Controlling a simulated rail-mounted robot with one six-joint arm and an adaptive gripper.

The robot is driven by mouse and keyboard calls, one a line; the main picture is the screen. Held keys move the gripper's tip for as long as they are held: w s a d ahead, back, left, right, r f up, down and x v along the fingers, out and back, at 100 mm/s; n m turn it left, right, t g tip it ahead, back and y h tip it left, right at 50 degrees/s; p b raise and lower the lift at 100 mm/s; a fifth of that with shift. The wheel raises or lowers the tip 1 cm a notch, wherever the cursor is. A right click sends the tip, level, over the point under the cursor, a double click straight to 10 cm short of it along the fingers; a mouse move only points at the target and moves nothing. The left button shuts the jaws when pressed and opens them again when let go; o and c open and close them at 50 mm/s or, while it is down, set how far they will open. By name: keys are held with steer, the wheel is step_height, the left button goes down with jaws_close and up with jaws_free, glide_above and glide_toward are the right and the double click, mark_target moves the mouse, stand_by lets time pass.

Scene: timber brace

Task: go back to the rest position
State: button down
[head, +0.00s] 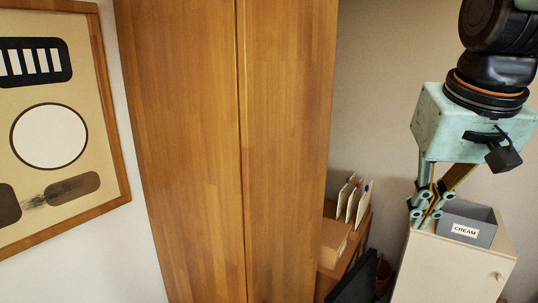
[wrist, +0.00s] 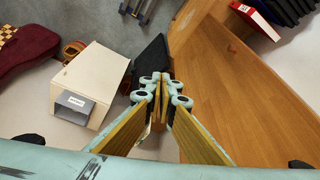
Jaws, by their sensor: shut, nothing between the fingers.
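My gripper (head: 422,219) hangs from the arm at the right of the head view, fingers pointing down. Its fingertips are together with nothing between them. In the head view it overlaps the grey bin from the camera's side. In the wrist view the gripper (wrist: 163,88) is shut, its tips meeting near the middle of the picture. No timber piece is in its fingers.
A tall wooden wardrobe (head: 205,140) fills the middle of the head view. A pale cabinet (head: 440,272) carries a grey bin labelled CREAM (head: 480,218). Between them stand upright cards (head: 353,200) and a cardboard box (head: 333,240). A framed picture (head: 125,180) hangs left.

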steer(key=s+a+f+n, duration=0.1)
steer(key=s+a+f, duration=0.1)
steer(key=s, duration=0.7)
steer(key=s+a+f, duration=0.2)
steer(key=s+a, duration=0.2)
steer(key=s, duration=0.4)
steer(key=shift+s+a+f+n+y, duration=0.2)
steer(key=shift+s+f+n+y, duration=0.1)
steer(key=shift+s+f+n, duration=0.1)
steer(key=shift+w, duration=0.15)
